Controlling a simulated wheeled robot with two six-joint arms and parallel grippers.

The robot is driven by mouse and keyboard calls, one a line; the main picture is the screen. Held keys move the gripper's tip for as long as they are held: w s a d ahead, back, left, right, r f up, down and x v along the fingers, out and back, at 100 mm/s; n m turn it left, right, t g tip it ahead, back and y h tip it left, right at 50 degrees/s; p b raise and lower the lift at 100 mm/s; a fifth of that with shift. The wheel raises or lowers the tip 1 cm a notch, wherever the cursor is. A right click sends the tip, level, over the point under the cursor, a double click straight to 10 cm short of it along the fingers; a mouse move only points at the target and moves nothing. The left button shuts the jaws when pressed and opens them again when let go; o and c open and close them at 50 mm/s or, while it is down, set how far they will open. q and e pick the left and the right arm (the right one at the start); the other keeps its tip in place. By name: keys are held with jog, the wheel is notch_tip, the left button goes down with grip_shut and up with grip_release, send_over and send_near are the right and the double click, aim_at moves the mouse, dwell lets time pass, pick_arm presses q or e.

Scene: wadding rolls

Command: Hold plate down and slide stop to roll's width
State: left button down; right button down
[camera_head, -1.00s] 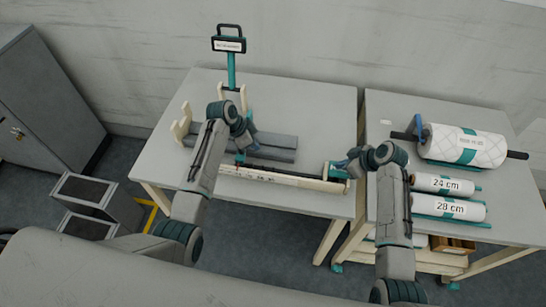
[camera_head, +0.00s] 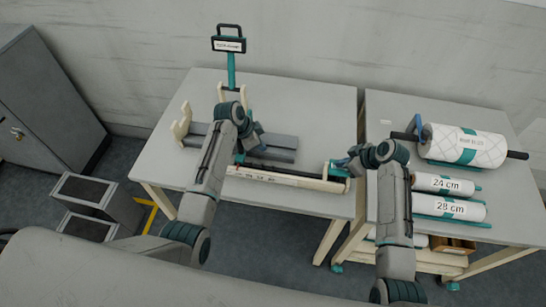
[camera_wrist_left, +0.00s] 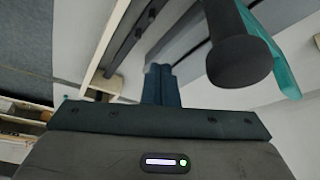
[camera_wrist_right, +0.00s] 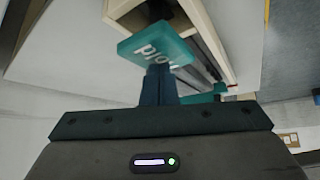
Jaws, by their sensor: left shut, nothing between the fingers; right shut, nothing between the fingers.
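My right gripper (camera_head: 343,163) is shut at the right end of the pale wooden beam (camera_head: 285,178), by a teal plate (camera_head: 338,173). In the right wrist view its fingers (camera_wrist_right: 160,85) overlap the teal plate (camera_wrist_right: 155,45), lettered "hold"; I cannot tell whether they touch. In the left wrist view a black round-ended handle (camera_wrist_left: 238,62) beside a teal piece (camera_wrist_left: 272,50) stands right of the fingers (camera_wrist_left: 163,82), apparently apart. The large white roll (camera_head: 465,145) lies on the right table.
Rolls marked 24 cm (camera_head: 443,184) and 28 cm (camera_head: 447,207) lie in front of the large roll. A grey channel (camera_head: 275,142) lies behind the beam. A teal post with a sign (camera_head: 229,45) stands at the back. The left table's right rear is clear.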

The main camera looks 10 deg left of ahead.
jog(key=shift+r, duration=3.5)
